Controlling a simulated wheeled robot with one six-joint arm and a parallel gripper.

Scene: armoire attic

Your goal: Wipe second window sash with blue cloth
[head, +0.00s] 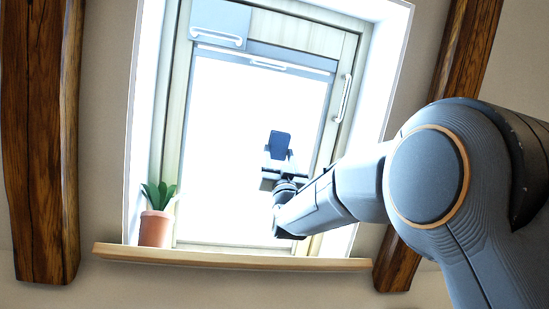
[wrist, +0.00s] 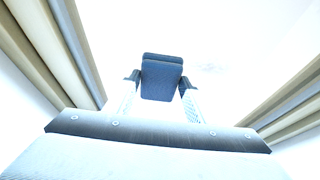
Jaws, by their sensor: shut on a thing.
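The blue cloth (head: 280,144), a folded dark blue pad, shows against the bright window. My gripper (head: 278,156) is shut on it. In the wrist view the cloth (wrist: 162,78) sits between the two fingertips of my gripper (wrist: 161,82). The window sash (head: 225,130) has a glaring white pane and a pale wooden frame with a white handle at its right. The cloth is in front of the pane's right part in the head view. I cannot tell if it touches the glass.
A potted plant (head: 154,228) stands at the left end of the wooden sill (head: 230,261). A grey-blue blind (head: 219,22) with handles is at the window's top. Dark wooden beams (head: 40,140) flank the window. The sill's middle looks clear.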

